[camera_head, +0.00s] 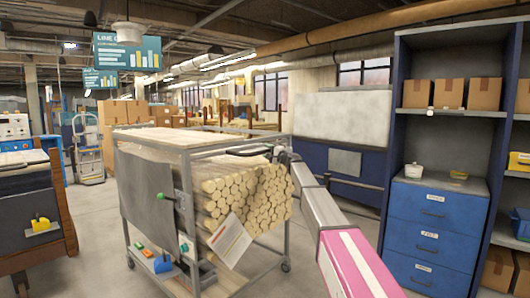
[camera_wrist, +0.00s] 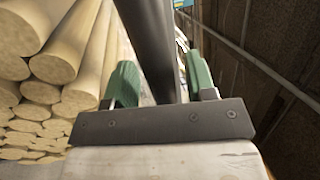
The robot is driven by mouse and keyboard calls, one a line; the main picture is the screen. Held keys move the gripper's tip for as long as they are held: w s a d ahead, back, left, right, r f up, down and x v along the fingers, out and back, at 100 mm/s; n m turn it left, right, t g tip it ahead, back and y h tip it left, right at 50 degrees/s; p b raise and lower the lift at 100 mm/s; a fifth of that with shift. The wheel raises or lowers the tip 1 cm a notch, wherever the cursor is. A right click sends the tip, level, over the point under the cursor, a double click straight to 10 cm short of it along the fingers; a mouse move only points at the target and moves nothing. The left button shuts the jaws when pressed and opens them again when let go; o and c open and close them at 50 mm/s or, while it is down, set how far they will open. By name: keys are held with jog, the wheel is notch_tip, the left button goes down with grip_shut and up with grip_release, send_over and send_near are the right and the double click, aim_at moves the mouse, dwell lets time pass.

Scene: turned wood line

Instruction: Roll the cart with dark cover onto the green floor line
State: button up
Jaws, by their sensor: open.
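A metal-framed cart (camera_head: 286,225) on casters stands mid-view, loaded with a stack of pale round wooden dowels (camera_head: 240,196). A dark grey panel (camera_head: 146,190) covers its left side, and a white paper sheet (camera_head: 230,240) hangs at its front corner. My gripper (camera_head: 272,152) is at the cart's upper right, at a dark handle bar (camera_head: 246,151). In the wrist view, the green fingers of my gripper (camera_wrist: 160,62) stand open on either side of a dark bar (camera_wrist: 150,30). Contact with the bar cannot be told. No green floor line shows in either view.
A blue drawer cabinet (camera_head: 433,227) and shelving with cardboard boxes (camera_head: 449,94) stand at right. A wood-sided machine (camera_head: 40,195) is at left. A hand truck (camera_head: 88,150) stands behind. Grey floor (camera_head: 97,240) is clear between the machine and the cart.

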jog(key=v, duration=0.8)
jog(key=shift+s+d, duration=0.2)
jog(key=shift+s, duration=0.05)
jog(key=shift+f, duration=0.1)
jog(key=s+d+f+n+g+h, duration=0.2)
jog(key=s+d+f+g+h, duration=0.15)
jog(key=s+f, duration=1.05)
jog(key=s+d+f+n+g+h, duration=0.3)
jog(key=s+f, duration=0.6)
jog(key=f, duration=0.8)
jog(key=s+d+f+g+h, duration=0.1)
jog(key=s+d+f+h, duration=0.2)
jog(key=s, duration=0.6)
jog(key=s+d+f+n+g+h, duration=0.1)
jog(key=s+d+f+g+h, duration=0.1)
jog(key=s+d+f, duration=0.4)
jog(key=s+d+f+n+g+h, duration=0.1)
jog(key=s+d+f+h, duration=0.4)
jog(key=s, duration=0.9)
notch_tip(320, 180, down, 3)
jog(key=shift+d+r+g, duration=0.1)
jog(key=shift+d+g, duration=0.15)
jog(key=shift+g, duration=0.4)
